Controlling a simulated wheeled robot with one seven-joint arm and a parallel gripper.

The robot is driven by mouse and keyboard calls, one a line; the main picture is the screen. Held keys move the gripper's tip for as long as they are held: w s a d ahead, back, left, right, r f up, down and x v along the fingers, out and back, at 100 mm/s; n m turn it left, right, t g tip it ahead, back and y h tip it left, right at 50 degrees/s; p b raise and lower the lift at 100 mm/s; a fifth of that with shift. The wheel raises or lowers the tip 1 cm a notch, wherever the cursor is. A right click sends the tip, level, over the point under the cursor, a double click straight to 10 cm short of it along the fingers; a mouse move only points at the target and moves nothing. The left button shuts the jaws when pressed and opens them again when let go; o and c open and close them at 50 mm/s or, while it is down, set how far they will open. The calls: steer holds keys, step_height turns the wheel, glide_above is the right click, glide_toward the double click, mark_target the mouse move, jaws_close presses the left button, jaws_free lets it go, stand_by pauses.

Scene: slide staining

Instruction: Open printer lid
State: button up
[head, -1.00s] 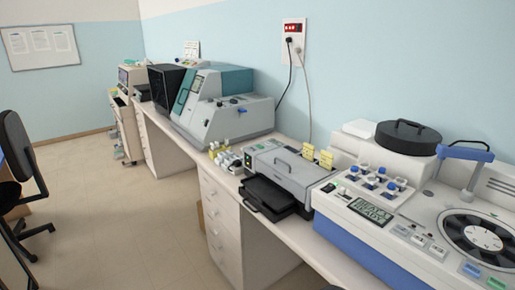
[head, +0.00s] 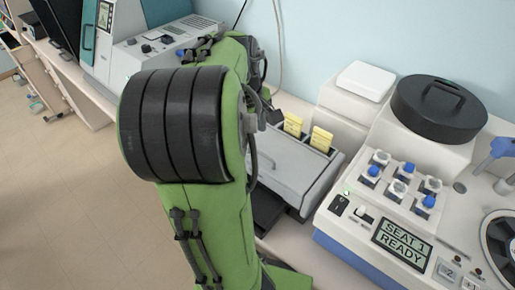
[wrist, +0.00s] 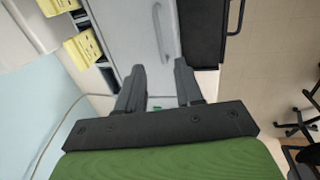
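The printer is a grey box; its lid (head: 290,170) is partly hidden behind my green arm in the head view. In the wrist view the flat grey lid (wrist: 138,35) lies shut, with its handle (wrist: 163,35) ahead of my fingers. My gripper (wrist: 157,80) is open and empty, its two dark fingers apart, pointing at the lid's near end. I cannot tell whether a finger touches it. The black tray (wrist: 203,25) sticks out from the printer's front.
Yellow cards (head: 293,124) stand in a strip behind the lid. The white and blue stainer (head: 345,245) with a readout and several blue and white knobs is close on the right. A teal and grey machine (head: 130,45) stands to the left. A cable runs along the wall.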

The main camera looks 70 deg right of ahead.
mark_target(261, 153)
steer(key=f, duration=0.2)
steer(key=s+f+b, duration=0.1)
steer(key=f, duration=0.4)
steer(key=shift+s+d, duration=0.2)
steer(key=shift+d, duration=0.1)
steer(key=shift+w+d+f+b, duration=0.15)
steer(key=shift+d+f+b, duration=0.1)
steer(key=shift+f+b, duration=0.1)
steer(key=shift+a, duration=0.1)
jaws_close()
steer(key=shift+r, duration=0.1)
stand_by(0.4)
